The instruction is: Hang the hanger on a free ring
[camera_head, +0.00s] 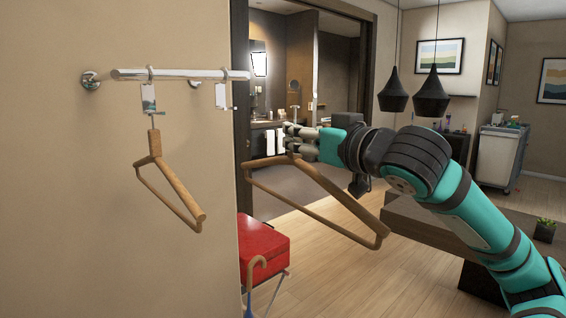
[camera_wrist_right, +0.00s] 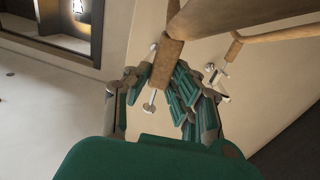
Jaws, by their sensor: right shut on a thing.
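A wooden hanger (camera_head: 325,203) is in my right gripper (camera_head: 303,140), which is shut on its top; its bar slopes down to the right. In the wrist view this hanger's neck (camera_wrist_right: 172,52) sits between the fingers (camera_wrist_right: 155,90). A chrome rail (camera_head: 182,74) on the wall carries two rings with hanging fittings. The left ring (camera_head: 150,74) bears another wooden hanger (camera_head: 168,180). The right ring (camera_head: 223,75), near the rail's end, has a fitting (camera_head: 222,96) with no hanger on it. My gripper is right of this ring, apart from it. My left gripper is out of view.
A wall corner and dark door frame (camera_head: 240,60) stand just behind the rail's end. Below are a red-topped seat (camera_head: 262,245) and a curved wooden handle (camera_head: 257,268). A dark table (camera_head: 430,225) is at the right. Open space lies between the rail and my gripper.

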